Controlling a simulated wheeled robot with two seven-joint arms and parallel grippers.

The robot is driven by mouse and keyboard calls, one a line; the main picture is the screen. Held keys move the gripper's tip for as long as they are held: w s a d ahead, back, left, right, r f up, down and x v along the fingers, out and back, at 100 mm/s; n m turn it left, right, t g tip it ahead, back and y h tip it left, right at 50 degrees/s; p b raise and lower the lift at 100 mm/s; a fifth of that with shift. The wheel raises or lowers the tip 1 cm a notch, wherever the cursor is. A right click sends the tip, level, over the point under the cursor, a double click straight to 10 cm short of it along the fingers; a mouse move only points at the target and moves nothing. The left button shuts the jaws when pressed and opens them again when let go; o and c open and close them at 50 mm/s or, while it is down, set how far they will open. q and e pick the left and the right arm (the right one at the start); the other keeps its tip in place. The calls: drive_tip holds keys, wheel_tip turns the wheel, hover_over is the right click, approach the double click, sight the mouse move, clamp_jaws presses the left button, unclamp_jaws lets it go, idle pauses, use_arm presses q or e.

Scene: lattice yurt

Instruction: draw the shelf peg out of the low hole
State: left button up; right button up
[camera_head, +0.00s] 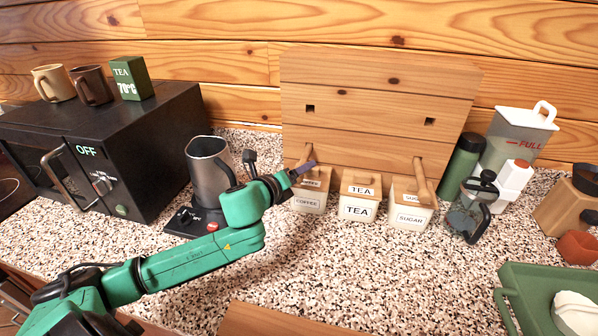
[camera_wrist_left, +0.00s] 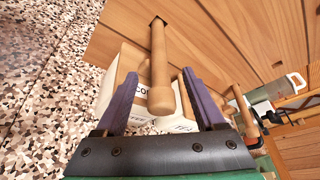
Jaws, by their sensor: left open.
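A pale wooden shelf peg (camera_head: 307,151) sticks out of a low hole in the plank panel (camera_head: 375,95), above the coffee canister. In the left wrist view the peg (camera_wrist_left: 158,50) runs from its square hole to a round knob. My left gripper (camera_head: 303,169) is open in front of it. In the wrist view its two purple fingers (camera_wrist_left: 160,98) stand on either side of the knob, with gaps visible. A second wooden peg (camera_head: 419,172) sticks out above the sugar canister. Two higher square holes, left (camera_head: 310,108) and right (camera_head: 430,121), are empty. My right gripper is out of view.
Coffee (camera_head: 309,204), tea (camera_head: 358,212) and sugar (camera_head: 409,219) canisters stand close below the pegs. A steel jug (camera_head: 208,168) on a black base stands left. A glass press (camera_head: 467,215) stands right. The front speckled counter (camera_head: 370,275) is mostly clear.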

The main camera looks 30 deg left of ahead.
use_arm(q)
clamp_jaws()
drive_tip(key=shift+s+f, duration=0.1)
drive_tip(key=shift+s, duration=0.2)
drive_tip(key=s+d+p, duration=0.1)
drive_tip(key=s+d, duration=0.1)
drive_tip(key=s, duration=0.8)
drive_tip(key=shift+d+p, duration=0.35)
idle(0.5)
